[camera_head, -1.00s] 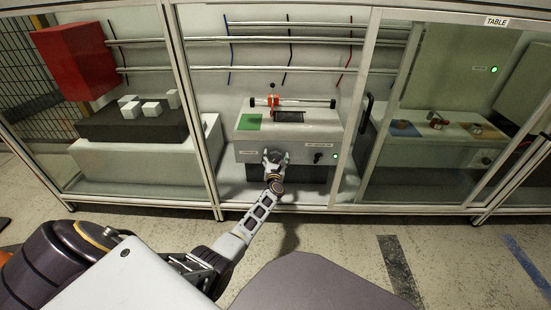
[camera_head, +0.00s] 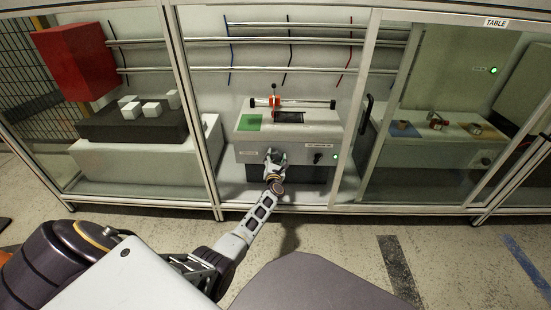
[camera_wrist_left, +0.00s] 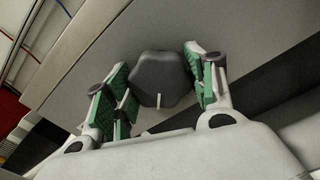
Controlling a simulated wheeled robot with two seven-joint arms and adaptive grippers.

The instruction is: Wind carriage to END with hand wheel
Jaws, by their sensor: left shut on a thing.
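The machine (camera_head: 315,128) is a light box with a green patch on top, inside the open middle bay. Its red carriage (camera_head: 275,102) sits on a horizontal rail (camera_head: 312,104), left of the rail's middle, with a dark pin standing above it. My left gripper (camera_head: 275,154) is at the front face of the box. In the left wrist view the dark, lobed hand wheel (camera_wrist_left: 160,78) lies between my green-padded fingers, which are shut on it. A short pale mark shows on its lower part. In the head view my gripper hides the wheel. My right gripper is out of view.
A green lamp (camera_head: 335,156) and a small black knob (camera_head: 318,157) are on the front face, right of my gripper. Frame posts (camera_head: 190,100) bound the bay on the left. A glass panel with a black handle (camera_head: 366,109) stands at the right.

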